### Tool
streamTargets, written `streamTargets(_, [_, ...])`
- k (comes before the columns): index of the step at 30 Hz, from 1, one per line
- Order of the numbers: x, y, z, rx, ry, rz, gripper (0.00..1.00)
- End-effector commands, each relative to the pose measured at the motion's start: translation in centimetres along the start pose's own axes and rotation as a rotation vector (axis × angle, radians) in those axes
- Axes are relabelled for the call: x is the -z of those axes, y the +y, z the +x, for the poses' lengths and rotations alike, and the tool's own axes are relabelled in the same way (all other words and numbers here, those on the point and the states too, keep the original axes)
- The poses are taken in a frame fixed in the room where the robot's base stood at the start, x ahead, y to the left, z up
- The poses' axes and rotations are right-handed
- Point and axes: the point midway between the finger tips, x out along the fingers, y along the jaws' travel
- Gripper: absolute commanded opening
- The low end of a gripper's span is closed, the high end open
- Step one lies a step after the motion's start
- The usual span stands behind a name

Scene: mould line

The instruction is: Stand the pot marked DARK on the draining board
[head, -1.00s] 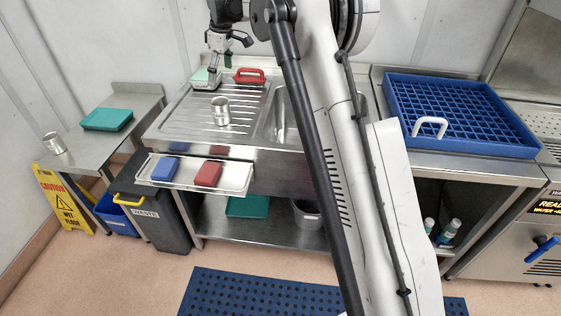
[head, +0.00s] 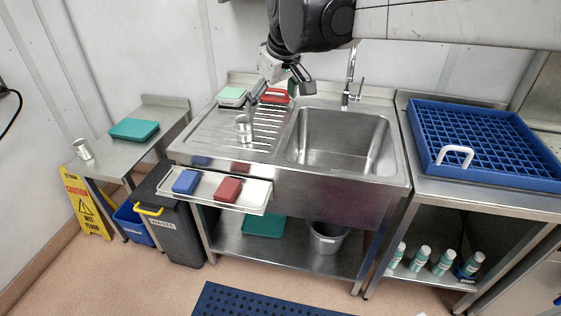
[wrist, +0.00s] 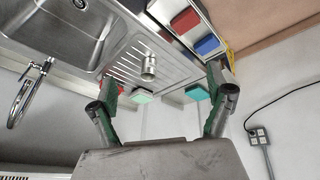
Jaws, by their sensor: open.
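A silver metal pot (head: 243,128) stands upright on the ribbed draining board (head: 205,140), left of the sink; it also shows in the wrist view (wrist: 149,68). A second silver pot (head: 83,149) stands on the side table at the far left. No marking is readable on either pot, so I cannot tell which is DARK. My gripper (head: 278,92) is above the back of the draining board. In the wrist view its two fingers (wrist: 163,95) are spread wide, with nothing between them, and the draining board pot shows beyond them.
A tray (head: 240,197) with blue and red blocks hangs at the front. A blue rack (head: 485,145) stands right of the sink (head: 343,140).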

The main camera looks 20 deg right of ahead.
Motion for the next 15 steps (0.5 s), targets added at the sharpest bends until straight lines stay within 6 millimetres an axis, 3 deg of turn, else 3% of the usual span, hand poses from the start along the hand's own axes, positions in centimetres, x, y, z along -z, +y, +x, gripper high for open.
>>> streamTargets(1, [-1.7, -0.7, -0.5, -0.006, 0.010, 0.021, 0.85])
streamTargets(7, [-7.8, -2.9, -1.5, -0.033, 0.059, 0.114, 0.85])
streamTargets(15, [-16.2, -5.8, -1.1, -0.057, 0.129, 0.241, 0.85])
